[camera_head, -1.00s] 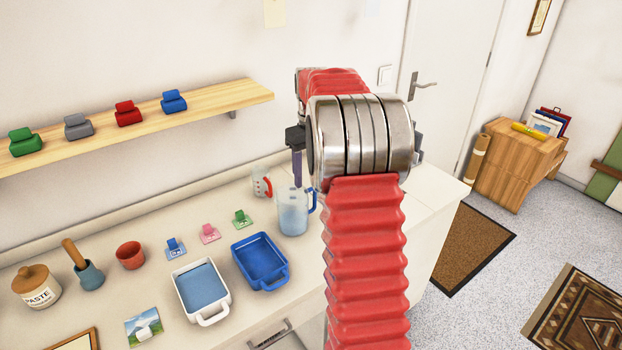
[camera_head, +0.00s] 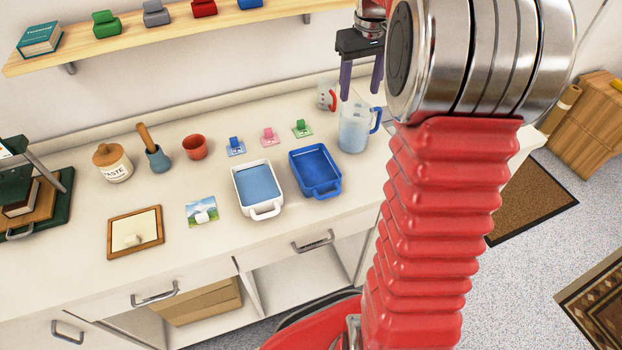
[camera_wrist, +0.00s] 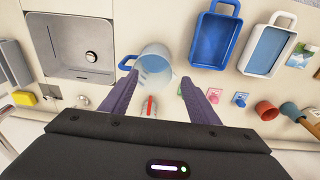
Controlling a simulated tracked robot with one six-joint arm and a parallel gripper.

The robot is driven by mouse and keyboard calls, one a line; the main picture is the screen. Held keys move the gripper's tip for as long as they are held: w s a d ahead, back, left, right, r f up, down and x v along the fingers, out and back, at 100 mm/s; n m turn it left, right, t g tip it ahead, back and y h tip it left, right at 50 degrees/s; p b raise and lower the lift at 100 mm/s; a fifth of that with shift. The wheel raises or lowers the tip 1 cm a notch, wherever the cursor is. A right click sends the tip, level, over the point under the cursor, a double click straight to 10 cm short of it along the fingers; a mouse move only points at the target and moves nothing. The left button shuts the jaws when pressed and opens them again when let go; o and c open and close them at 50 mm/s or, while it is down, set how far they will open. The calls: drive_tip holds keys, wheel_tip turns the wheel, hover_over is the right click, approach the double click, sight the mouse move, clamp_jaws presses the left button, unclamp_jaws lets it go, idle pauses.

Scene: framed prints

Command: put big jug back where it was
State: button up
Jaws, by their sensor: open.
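The big jug (camera_head: 354,128) is clear with a blue handle and looks bluish inside. It stands upright on the counter, right of the blue tray. In the wrist view the big jug (camera_wrist: 155,66) shows just beyond and between my fingertips. My gripper (camera_head: 361,95) is open and empty, pointing down above the jug; in the wrist view its two purple fingers (camera_wrist: 160,80) are spread. I cannot tell the exact height gap. A smaller jug (camera_head: 325,97) with a red handle stands behind the big one, against the wall side.
A blue tray (camera_head: 316,173) and a white tray (camera_head: 258,190) lie left of the jug. Small coloured clips on cards (camera_head: 268,138) sit behind them. A sink (camera_wrist: 75,50) shows in the wrist view. A wall shelf (camera_head: 180,30) runs above the counter.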

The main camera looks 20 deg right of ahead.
drive_tip(key=s+a+r+t, duration=0.2)
drive_tip(key=s+a, duration=0.6)
drive_tip(key=a, duration=0.2)
drive_tip(key=s+a+r+t, duration=0.1)
drive_tip(key=s+a+r, duration=0.1)
drive_tip(key=s+a, duration=0.7)
drive_tip(key=s+a+f+t, duration=0.1)
drive_tip(key=s+a+f, duration=0.2)
drive_tip(key=s+a, duration=0.2)
drive_tip(key=shift+s+f+n+t, duration=0.3)
drive_tip(key=shift+s+n, duration=0.1)
drive_tip(key=shift+s, duration=0.2)
drive_tip(key=shift+a, duration=0.1)
